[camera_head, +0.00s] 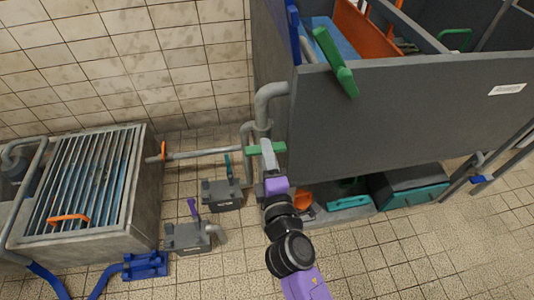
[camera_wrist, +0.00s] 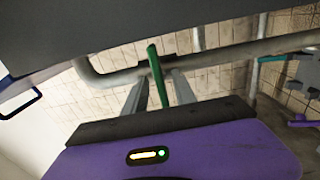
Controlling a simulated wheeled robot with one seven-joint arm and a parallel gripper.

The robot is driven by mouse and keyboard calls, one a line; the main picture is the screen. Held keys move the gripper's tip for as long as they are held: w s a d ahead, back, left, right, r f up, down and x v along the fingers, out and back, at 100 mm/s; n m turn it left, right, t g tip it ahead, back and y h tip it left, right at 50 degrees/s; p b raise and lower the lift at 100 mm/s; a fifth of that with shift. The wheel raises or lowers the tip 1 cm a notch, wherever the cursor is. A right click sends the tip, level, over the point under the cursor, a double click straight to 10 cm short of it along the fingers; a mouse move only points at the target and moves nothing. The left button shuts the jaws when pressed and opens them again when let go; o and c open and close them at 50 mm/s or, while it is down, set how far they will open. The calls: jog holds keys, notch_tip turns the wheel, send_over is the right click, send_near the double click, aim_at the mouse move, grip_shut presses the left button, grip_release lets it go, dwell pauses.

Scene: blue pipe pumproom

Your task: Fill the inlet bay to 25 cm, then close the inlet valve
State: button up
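My gripper (camera_head: 268,152) is beside the pipe at the large grey tank's (camera_head: 400,110) lower left corner. In the wrist view, its two grey fingers (camera_wrist: 160,85) stand apart, with a green lever (camera_wrist: 156,72) between them. I cannot tell whether they touch it. The head view shows this green lever (camera_head: 254,151) at the fingertips. A grated basin (camera_head: 142,195) at the left shows blue between its bars. An orange valve handle (camera_head: 163,151) is on the pipe beside it. No label marks the inlet bay or inlet valve, and no water depth is readable.
A green handle (camera_head: 335,62) and an orange divider (camera_head: 365,32) are at the tank's top. Two grey boxes, one with a purple lever (camera_head: 192,207) and one with a teal lever (camera_head: 227,165), stand on the floor left of my arm. Tiled floor is clear at lower right.

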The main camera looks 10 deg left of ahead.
grip_shut()
jog(key=shift+f+m, duration=0.1)
jog(key=shift+m, duration=0.2)
jog(key=shift+m+b, duration=2.35)
jog(key=shift+m, duration=1.25)
grip_release()
